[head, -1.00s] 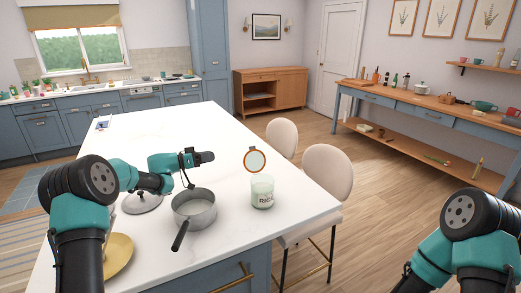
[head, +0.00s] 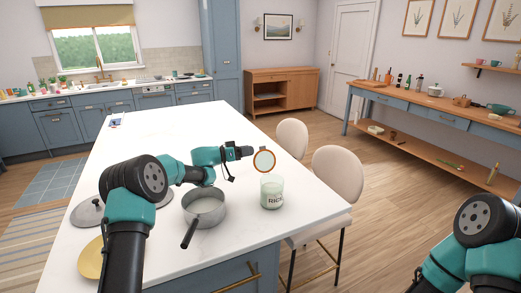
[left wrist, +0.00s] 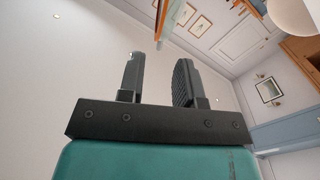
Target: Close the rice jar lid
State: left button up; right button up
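The rice jar (head: 272,194) is a pale glass jar with a RICE label, upright near the right edge of the white island. Its round, wood-rimmed lid (head: 263,162) stands open, raised upright at the back of the jar mouth. My left gripper (head: 247,152) is just left of the lid's upper edge; I cannot tell if it touches.
A grey saucepan (head: 204,207) stands left of the jar, under my left arm. A grey pot lid (head: 88,212) and a yellow plate (head: 91,262) lie further left. Two cream chairs (head: 338,174) stand along the island's right side.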

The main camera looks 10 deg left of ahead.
aim_at(260, 148)
pick_arm(q)
jog(key=x, duration=0.6)
jog(key=shift+a, duration=0.1)
grip_shut()
dwell(0.3)
